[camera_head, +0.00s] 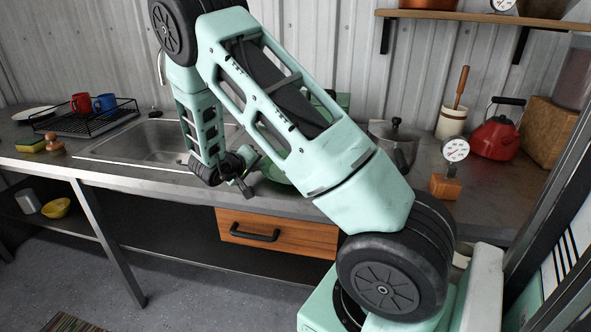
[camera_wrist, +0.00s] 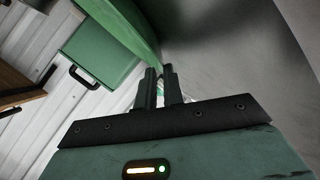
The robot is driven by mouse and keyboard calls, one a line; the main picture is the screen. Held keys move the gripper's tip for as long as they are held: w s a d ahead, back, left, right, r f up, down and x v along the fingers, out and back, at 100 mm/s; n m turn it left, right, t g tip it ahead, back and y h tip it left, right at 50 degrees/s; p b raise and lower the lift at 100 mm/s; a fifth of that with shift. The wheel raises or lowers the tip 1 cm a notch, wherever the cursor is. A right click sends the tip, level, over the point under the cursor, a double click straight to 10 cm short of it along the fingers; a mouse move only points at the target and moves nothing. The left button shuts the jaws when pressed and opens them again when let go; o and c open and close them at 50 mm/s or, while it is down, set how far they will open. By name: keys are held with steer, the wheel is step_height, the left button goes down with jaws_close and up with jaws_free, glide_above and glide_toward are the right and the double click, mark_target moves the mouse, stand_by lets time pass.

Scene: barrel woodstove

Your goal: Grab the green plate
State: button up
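The green plate (camera_head: 274,173) is at the counter's front, right of the sink, and my arm hides much of it. In the wrist view the green plate (camera_wrist: 135,28) appears nearly edge-on, its rim running down to my fingertips. My gripper (camera_wrist: 161,70) has its two dark fingers close together, with the plate's rim between the tips. It looks shut on that rim. In the head view my gripper (camera_head: 246,188) is at the plate's left side. Whether the plate touches the counter is hidden.
A sink (camera_head: 150,143) and a black rack (camera_head: 88,119) with red and blue mugs are at left. A pot (camera_head: 394,140), a gauge on a wooden block (camera_head: 445,187) and a red kettle (camera_head: 495,138) stand at right. A green box (camera_wrist: 98,52) is behind the plate.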

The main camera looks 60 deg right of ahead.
steer(key=x, duration=0.2)
steer(key=shift+d+f, duration=0.15)
steer(key=shift+d, duration=0.1)
jaws_close()
